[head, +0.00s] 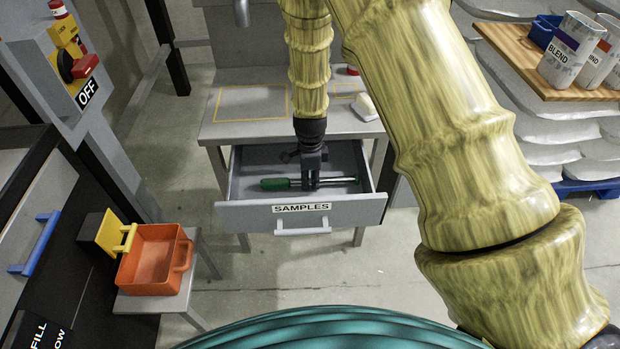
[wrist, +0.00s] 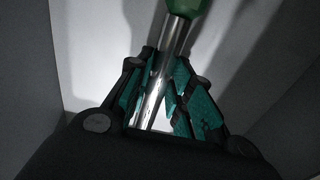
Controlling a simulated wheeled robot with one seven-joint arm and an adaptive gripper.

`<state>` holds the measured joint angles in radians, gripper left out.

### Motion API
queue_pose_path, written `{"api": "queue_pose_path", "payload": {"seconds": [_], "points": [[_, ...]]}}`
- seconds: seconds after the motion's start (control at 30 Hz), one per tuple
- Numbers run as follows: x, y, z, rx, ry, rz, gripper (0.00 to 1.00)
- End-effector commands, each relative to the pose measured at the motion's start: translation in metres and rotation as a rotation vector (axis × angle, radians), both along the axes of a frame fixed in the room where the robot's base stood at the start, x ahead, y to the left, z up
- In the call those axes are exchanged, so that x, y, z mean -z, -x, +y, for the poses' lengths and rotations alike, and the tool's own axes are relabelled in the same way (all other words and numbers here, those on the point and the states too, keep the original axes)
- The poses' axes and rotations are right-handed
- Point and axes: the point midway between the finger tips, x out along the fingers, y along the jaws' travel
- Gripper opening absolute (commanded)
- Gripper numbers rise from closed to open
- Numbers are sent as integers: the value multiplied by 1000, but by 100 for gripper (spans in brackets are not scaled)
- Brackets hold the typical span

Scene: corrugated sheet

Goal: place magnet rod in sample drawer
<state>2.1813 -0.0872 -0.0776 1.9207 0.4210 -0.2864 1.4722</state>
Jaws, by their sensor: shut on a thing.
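The magnet rod has a green handle (head: 275,184) and a shiny metal shaft (head: 343,180). It lies level inside the open sample drawer (head: 301,213), which is labelled SAMPLES. My gripper (head: 311,182) reaches down into the drawer and is shut on the rod's shaft. In the wrist view my gripper (wrist: 160,105) has its green-padded fingers on both sides of the metal shaft (wrist: 158,85), and part of the green handle (wrist: 187,6) shows at the top. I cannot tell whether the rod touches the drawer floor.
The drawer is pulled out below a grey table (head: 245,130) with yellow outlines. A white object (head: 366,105) lies on the table's right edge. An orange bin (head: 154,262) stands at lower left. A wooden board (head: 520,60) with BLEND containers is at upper right.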

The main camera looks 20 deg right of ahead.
Motion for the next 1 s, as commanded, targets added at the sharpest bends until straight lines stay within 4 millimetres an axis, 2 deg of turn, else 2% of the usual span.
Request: {"api": "queue_pose_path", "payload": {"seconds": [0.17,0.2,0.3,0.7,0.87,1.0], "points": [[2,0,0,0,0,0,0],[2,0,0,0,0,0,25],[2,0,0,0,0,0,43],[-1,0,0,0,0,0,43],[-18,-1,0,0,2,-3,43],[-41,-1,0,-1,2,-3,43]]}}
